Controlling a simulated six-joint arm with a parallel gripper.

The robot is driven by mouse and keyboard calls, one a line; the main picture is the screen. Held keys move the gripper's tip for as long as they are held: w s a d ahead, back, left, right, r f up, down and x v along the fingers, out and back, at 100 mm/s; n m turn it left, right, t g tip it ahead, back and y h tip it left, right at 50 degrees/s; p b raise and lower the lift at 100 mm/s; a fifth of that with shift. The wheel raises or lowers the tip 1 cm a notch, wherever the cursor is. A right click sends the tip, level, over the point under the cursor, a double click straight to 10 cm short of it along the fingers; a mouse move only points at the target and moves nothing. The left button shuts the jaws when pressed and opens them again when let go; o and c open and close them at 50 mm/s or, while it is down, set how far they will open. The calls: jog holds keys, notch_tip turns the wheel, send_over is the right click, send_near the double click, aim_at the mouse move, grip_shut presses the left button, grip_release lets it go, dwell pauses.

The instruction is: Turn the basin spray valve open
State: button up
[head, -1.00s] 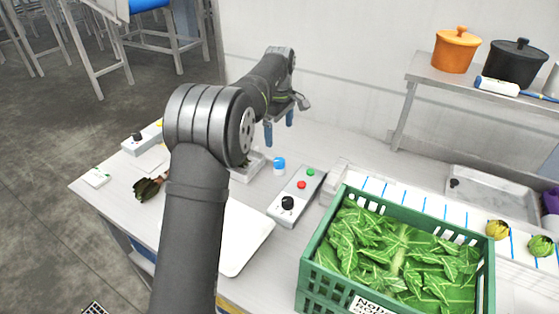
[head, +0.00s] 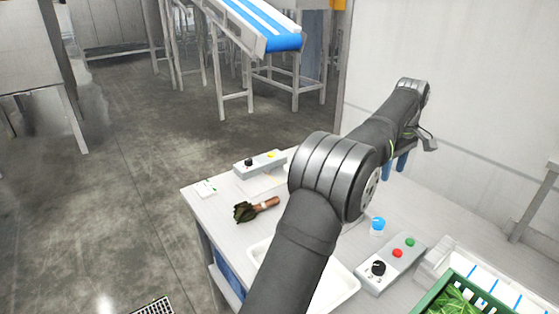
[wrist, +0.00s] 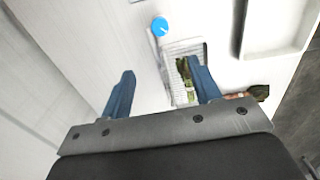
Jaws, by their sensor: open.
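A round blue knob (head: 378,224) on a pale base stands on the table just below my forearm; it looks like the spray valve, though no label shows. It also appears in the wrist view (wrist: 160,26), with a thin pale line on it. My gripper (head: 395,164) is above the table's back side, beyond the knob in the head view. Its two blue fingers (wrist: 161,70) are apart and empty, and the knob is apart from them. A ribbed pale tray (wrist: 174,92) with something green in it shows by the right finger.
A grey box (head: 392,268) with a black dial and red and green buttons stands right of the knob. Another control box (head: 246,164) and a leafy bunch (head: 256,208) are at left. A white tray (head: 345,290) and green crate (head: 437,296) are in front.

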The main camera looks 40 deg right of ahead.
aim_at(379, 221)
notch_tip(379, 221, down, 19)
jog(key=m, duration=2.4)
jog(key=shift+r+m, duration=0.1)
jog(key=shift+m, duration=0.3)
jog(key=shift+c, duration=0.4)
jog(key=c, duration=0.9)
